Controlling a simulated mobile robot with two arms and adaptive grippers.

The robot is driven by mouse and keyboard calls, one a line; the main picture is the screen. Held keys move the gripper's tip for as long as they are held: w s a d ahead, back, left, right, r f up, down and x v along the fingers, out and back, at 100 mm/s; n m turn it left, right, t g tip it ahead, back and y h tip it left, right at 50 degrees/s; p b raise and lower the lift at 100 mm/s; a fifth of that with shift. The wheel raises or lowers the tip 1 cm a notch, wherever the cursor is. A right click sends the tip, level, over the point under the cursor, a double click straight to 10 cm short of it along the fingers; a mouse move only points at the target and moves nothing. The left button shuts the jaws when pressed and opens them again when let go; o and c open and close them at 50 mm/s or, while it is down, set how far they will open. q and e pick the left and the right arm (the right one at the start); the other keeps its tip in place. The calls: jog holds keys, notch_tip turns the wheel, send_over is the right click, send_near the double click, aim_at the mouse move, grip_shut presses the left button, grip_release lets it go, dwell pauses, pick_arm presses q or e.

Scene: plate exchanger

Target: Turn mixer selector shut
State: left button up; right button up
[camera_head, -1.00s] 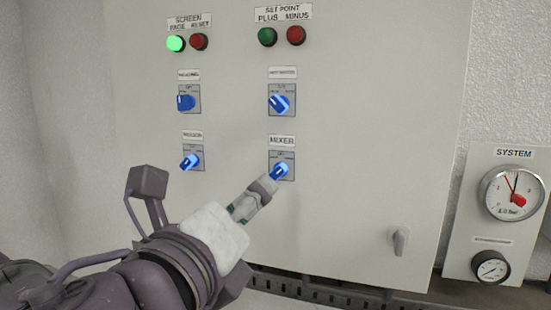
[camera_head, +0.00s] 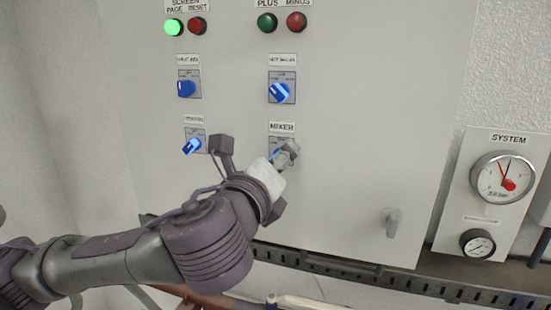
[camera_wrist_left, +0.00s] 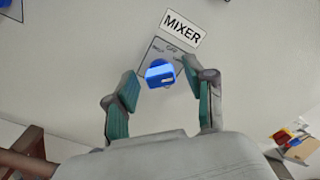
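The mixer selector is a blue knob on a grey plate under the MIXER label (camera_head: 282,127) on the cabinet front. In the left wrist view the mixer selector (camera_wrist_left: 160,74) lies just ahead of and between the fingertips of my left gripper (camera_wrist_left: 160,84). The fingers are spread, with a gap visible on both sides of the knob. In the head view my left gripper (camera_head: 287,157) covers most of the knob and part of its plate (camera_head: 275,143). My right gripper is not in view.
Other blue selectors sit above (camera_head: 279,92) and to the left (camera_head: 191,146) of the mixer selector. Lit and dark push buttons line the top. A cabinet handle (camera_head: 392,221) and the system gauge (camera_head: 503,177) are at the right. A perforated rail (camera_head: 340,270) runs below.

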pick_arm(q)
grip_shut()
jog(key=shift+n+b, duration=3.7)
jog(key=shift+n, duration=5.3)
grip_release()
